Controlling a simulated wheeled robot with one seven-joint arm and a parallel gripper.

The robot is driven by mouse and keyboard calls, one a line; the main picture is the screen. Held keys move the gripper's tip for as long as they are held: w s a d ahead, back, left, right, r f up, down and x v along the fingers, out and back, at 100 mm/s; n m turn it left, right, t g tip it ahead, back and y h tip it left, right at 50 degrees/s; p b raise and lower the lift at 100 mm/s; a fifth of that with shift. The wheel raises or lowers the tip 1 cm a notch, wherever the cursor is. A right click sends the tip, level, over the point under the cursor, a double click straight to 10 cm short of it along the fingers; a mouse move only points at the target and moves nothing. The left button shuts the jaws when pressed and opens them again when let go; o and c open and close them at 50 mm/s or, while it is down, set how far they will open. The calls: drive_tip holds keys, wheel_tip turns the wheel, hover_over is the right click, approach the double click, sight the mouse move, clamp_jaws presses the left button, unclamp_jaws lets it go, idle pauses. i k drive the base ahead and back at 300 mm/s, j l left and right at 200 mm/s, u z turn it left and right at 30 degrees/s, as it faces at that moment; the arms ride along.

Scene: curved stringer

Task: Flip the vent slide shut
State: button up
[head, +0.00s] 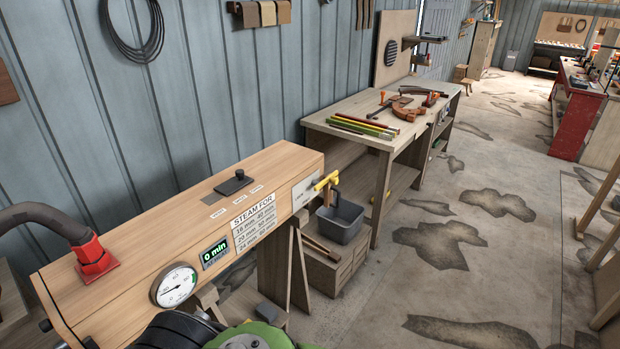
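The vent slide (235,182) looks like a small dark block with a knob on a grey plate, on top of the long wooden steam box (150,225). Several small white labels (237,200) run along the box top in front of it. The lettering on them is too small to read, and I cannot tell the slide's position against them. My gripper is not in view; only dark and green parts, likely of my arm, show at the bottom edge, well below the slide.
A red fitting (94,257) with a dark hose stands on the box's left end. A gauge (174,285), a "0 min" display (214,254) and a yellow handle (326,181) are on the box. A grey bucket (340,220) and a workbench (385,125) stand beyond; floor at right is open.

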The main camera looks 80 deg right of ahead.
sight(234, 184)
drive_tip(key=z, duration=1.95)
drive_tip(key=i+l+u, duration=0.25)
drive_tip(key=u, duration=0.2)
drive_tip(key=i+l+u, duration=0.6)
drive_tip(key=l+u, duration=0.25)
drive_tip(key=i+l+u, duration=0.1)
drive_tip(key=l+u, duration=0.35)
drive_tip(key=l, duration=0.1)
